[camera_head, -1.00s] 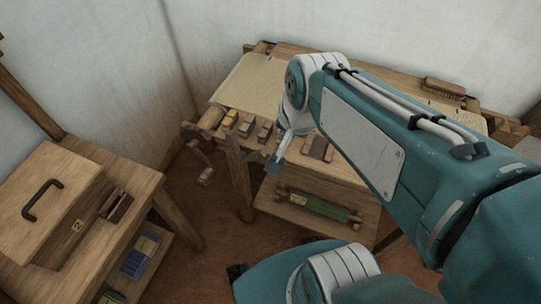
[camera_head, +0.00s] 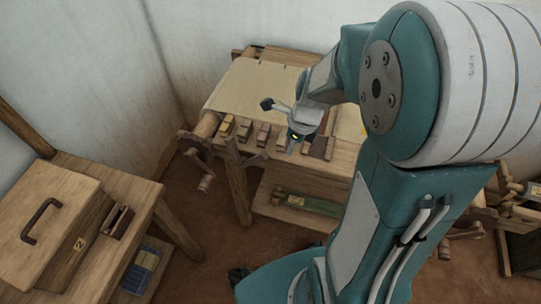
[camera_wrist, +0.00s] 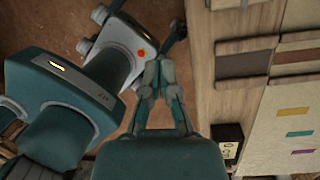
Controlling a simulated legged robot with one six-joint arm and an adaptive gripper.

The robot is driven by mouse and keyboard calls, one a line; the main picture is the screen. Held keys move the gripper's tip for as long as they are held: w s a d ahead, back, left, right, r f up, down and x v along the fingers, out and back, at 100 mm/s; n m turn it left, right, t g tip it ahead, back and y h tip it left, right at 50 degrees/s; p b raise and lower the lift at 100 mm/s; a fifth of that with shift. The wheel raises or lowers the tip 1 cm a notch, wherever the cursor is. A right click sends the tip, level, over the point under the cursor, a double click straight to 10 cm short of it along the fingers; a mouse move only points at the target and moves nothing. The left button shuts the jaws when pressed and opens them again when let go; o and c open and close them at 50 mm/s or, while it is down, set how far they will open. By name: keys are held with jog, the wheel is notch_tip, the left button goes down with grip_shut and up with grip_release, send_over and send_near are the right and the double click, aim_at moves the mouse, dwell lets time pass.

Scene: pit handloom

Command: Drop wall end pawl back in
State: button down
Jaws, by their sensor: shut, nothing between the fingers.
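A wooden crank-like part (camera_head: 204,178) hangs below that end, and a forked wooden piece (camera_head: 245,156) sits on the front edge. I cannot make out which small part is the pawl. My gripper (camera_head: 293,140) is over the front of the bench, right of the forked piece. In the wrist view my gripper (camera_wrist: 160,62) is shut and empty, with the fingers together and floor behind them.
Several small blocks (camera_head: 262,135) line the bench's front edge. A lower shelf (camera_head: 265,205) holds a green roll (camera_head: 310,203). A wooden box (camera_head: 45,220) sits on a side table at left. More wooden parts (camera_head: 465,232) stand at right. Floor between the tables is open.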

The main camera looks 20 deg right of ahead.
aim_at(253, 161)
jog(key=shift+d, duration=0.2)
jog(key=shift+f, duration=0.1)
jog(key=w+a+f, duration=0.1)
jog(key=f, duration=0.1)
jog(key=a+f, duration=0.1)
jog(key=f, duration=0.2)
jog(key=w+a+f, duration=0.1)
jog(key=f, duration=0.2)
jog(key=shift+w+a+f, duration=0.1)
jog(key=shift+w+a, duration=0.2)
jog(key=shift+a, duration=0.05)
jog(key=shift+w+a+r, duration=0.25)
jog(key=shift+w+a, duration=0.05)
jog(key=shift+a, duration=0.05)
jog(key=shift+w+a+r, duration=0.1)
jog(key=shift+r, duration=0.05)
